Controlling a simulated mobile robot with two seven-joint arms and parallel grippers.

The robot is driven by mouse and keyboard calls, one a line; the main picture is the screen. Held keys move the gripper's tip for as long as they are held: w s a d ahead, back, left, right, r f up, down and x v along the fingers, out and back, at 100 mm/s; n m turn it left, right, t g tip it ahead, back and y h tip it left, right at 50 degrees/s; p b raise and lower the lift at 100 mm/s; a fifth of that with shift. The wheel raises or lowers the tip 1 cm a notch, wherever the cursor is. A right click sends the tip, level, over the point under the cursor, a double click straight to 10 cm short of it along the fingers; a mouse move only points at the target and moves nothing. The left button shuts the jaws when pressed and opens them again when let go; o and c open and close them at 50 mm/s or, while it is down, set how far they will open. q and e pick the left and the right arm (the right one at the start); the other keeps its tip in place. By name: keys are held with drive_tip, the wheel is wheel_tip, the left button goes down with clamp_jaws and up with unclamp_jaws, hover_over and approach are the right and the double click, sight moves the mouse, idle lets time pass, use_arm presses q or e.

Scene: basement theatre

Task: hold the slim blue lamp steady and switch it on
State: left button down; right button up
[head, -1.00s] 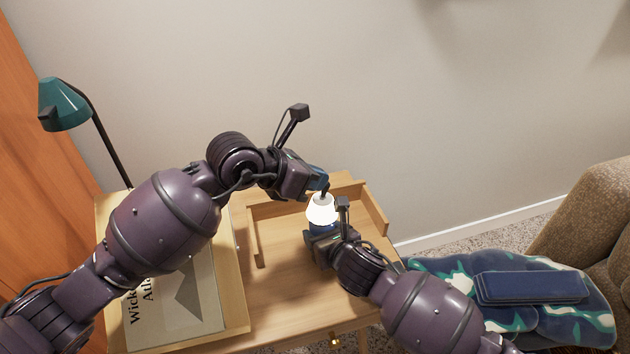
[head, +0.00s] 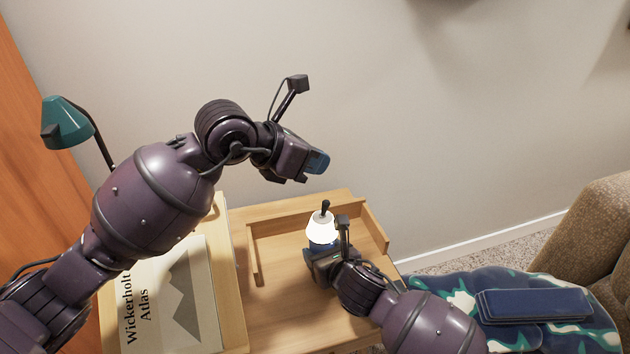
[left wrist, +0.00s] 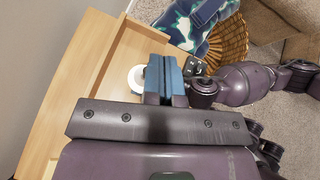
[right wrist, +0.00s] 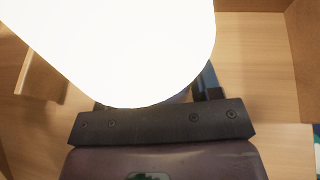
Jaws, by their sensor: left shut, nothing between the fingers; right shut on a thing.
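The slim blue lamp (head: 322,229) stands upright on the wooden side table (head: 275,310). Its shade is bright white and looks lit, with a dark knob on top; it fills much of the right wrist view (right wrist: 130,45). My right gripper (head: 320,250) is shut on the lamp's blue body, just below the shade, which hides most of the body. My left gripper (head: 318,163) is shut and empty, above the lamp and apart from it. In the left wrist view, the shade (left wrist: 136,79) shows beside my blue fingers (left wrist: 163,80).
A low wooden rim (head: 375,228) surrounds the back of the tabletop. A Wickerholt Atlas book (head: 175,305) lies at the left, with a teal lamp (head: 66,124) behind it. A patterned blanket (head: 450,288) and dark blue box-like item (head: 535,305) are at the right, by a brown armchair (head: 600,230).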

use_arm(q)
drive_tip(key=shift+r, duration=1.3)
use_arm(e)
drive_tip(key=o, duration=1.2)
